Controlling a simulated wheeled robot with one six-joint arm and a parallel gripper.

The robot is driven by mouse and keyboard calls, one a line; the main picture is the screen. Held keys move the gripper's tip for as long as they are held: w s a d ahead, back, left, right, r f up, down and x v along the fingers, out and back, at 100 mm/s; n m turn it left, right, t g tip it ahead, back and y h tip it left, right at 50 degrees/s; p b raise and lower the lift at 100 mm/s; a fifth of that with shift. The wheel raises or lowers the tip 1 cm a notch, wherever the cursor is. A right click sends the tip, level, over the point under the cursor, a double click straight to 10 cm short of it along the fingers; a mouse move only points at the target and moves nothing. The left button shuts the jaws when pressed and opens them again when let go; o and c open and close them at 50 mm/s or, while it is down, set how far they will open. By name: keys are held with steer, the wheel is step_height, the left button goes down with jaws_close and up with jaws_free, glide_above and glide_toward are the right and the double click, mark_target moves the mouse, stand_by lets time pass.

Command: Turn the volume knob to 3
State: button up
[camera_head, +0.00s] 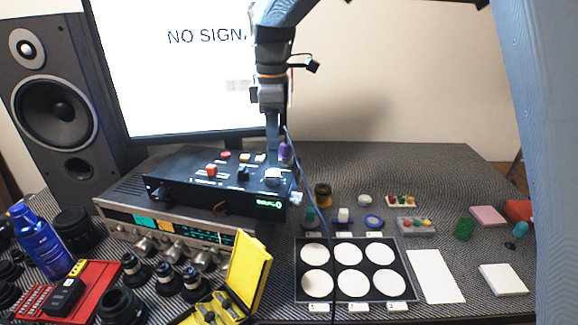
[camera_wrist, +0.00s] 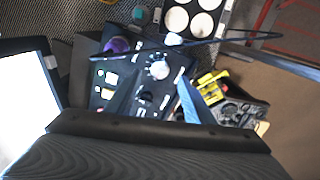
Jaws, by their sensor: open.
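A black control box (camera_head: 190,192) stands on a silver receiver, with red, white and black controls on its top. A pale round knob (camera_head: 273,175) sits near its right end, and a pale round knob with a white disc also shows in the wrist view (camera_wrist: 158,70). I cannot read which one is labelled volume. A small green display (camera_head: 269,204) glows on the box's front; it seems to end in 0. My gripper (camera_head: 273,158) points down just above the box's right part. In the wrist view its open fingers (camera_wrist: 155,97) spread either side of the controls, apart from the pale knob.
A purple object (camera_head: 285,152) stands close behind the knob. A monitor (camera_head: 170,70) stands behind the box at left. The silver receiver (camera_head: 110,207) has knobs in front. A yellow case (camera_head: 248,270) and a tray with white discs (camera_head: 333,267) lie nearer. A thin cable hangs by my gripper.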

mark_target(274, 173)
step_height(274, 173, down, 7)
steer(key=shift+r+p, duration=0.2)
steer(key=shift+p, duration=0.4)
